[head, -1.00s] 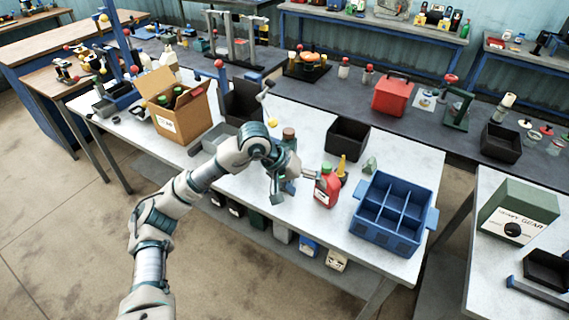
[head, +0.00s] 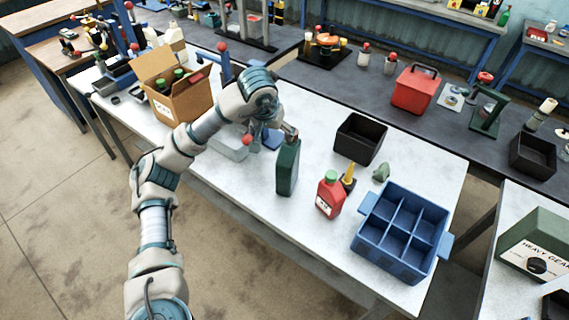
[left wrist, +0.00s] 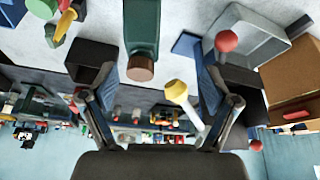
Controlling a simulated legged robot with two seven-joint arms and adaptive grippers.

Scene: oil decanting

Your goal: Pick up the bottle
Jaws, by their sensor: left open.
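A tall dark green bottle (head: 288,168) with a brown cap stands upright on the white table. A red bottle (head: 329,195) with a green cap and a white label stands to its right. My left gripper (head: 268,137) is open, up and left of the green bottle and close to its cap. In the left wrist view the green bottle (left wrist: 141,30) shows upside down, its cap toward the space between the spread fingers (left wrist: 155,88). Nothing is held. My right gripper is not in view.
A blue divided crate (head: 402,232) stands at the right, with a black bin (head: 360,138) behind. A yellow-tipped funnel bottle (head: 348,177) stands beside the red bottle. A cardboard box (head: 174,87) and a grey tray (head: 228,146) lie left. A yellow-knobbed rod (left wrist: 178,91) shows between the fingers.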

